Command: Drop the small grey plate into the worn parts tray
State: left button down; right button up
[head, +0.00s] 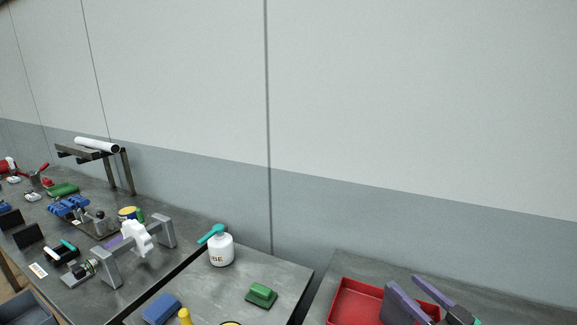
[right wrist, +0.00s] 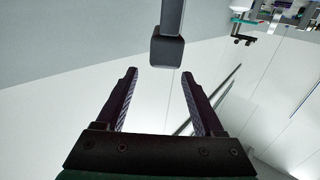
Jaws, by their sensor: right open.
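My right gripper (head: 403,284) is at the lower right of the head view, over a red tray (head: 350,292). Its two purple-lined fingers are apart. In the right wrist view the same gripper (right wrist: 160,74) is open, with nothing held between its fingers. The gripper hides part of the red tray, and the frame's bottom edge cuts it off. I see no label on it, so I cannot tell if it is the worn parts tray. I cannot make out the small grey plate in either view. My left gripper is not in view.
A white bottle (head: 221,250) with a teal top, a green block (head: 262,295) and a blue block (head: 161,309) stand on the middle bench. A grey bracket frame (head: 108,268) and several tools crowd the left bench. Gaps separate the benches; a wall stands behind.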

jog(key=p+v, duration=0.4)
jog(key=v, duration=0.5)
jog(key=shift+p, duration=0.35)
jog(key=shift+a, duration=0.1)
